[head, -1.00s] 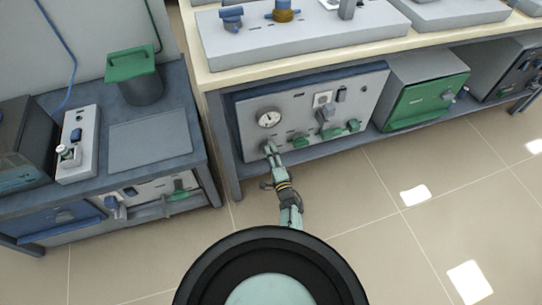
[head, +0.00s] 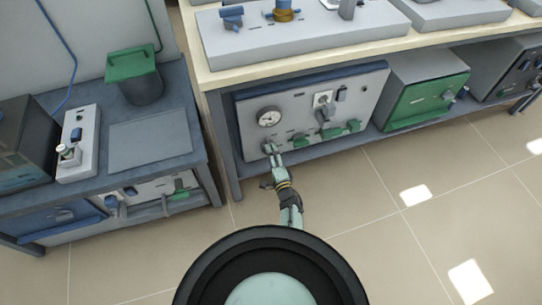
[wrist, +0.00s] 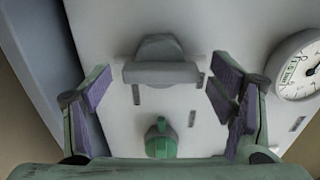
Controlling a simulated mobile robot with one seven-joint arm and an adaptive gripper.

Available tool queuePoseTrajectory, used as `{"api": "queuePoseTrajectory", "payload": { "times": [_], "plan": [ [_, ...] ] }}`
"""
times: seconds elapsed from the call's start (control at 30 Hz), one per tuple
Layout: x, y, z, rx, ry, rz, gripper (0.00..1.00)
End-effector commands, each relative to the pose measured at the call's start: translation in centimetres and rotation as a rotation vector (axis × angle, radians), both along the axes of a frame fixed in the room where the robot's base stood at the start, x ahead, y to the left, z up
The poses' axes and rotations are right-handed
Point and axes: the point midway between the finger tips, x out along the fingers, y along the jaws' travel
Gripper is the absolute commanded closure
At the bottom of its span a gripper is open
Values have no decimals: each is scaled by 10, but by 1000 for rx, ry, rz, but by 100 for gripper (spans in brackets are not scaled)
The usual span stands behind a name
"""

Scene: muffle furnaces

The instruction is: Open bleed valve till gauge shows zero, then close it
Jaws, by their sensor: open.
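The round white gauge (head: 269,117) sits on the grey front panel of the unit on the bench's lower shelf. It also shows cut off at the right edge of the wrist view (wrist: 302,66); its reading is too small to tell. My gripper (head: 270,149) is at the panel just below the gauge. In the wrist view my gripper (wrist: 159,78) is open, with purple-padded fingers on either side of a grey handle (wrist: 162,71) and apart from it. A green knob (wrist: 160,139) lies nearer the palm. No label shows which one is the bleed valve.
Several green valve handles (head: 331,133) stick out to the right on the same panel. A green-fronted box (head: 428,101) stands right of it. A dark bench leg (head: 233,172) is close left of my arm. The floor in front is clear.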

Motion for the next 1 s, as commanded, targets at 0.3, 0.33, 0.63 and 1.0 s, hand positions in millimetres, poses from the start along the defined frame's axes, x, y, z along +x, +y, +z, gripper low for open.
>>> {"api": "queuePoseTrajectory", "payload": {
  "times": [0.3, 0.33, 0.63, 1.0],
  "plan": [
    [-14, -6, -1, 1, 0, -3, 23],
    [-17, -7, -1, 1, -1, -3, 23],
    [-53, -18, 0, 1, -1, -6, 23],
    [-72, -23, 0, 0, 0, -1, 23]
  ]
}}
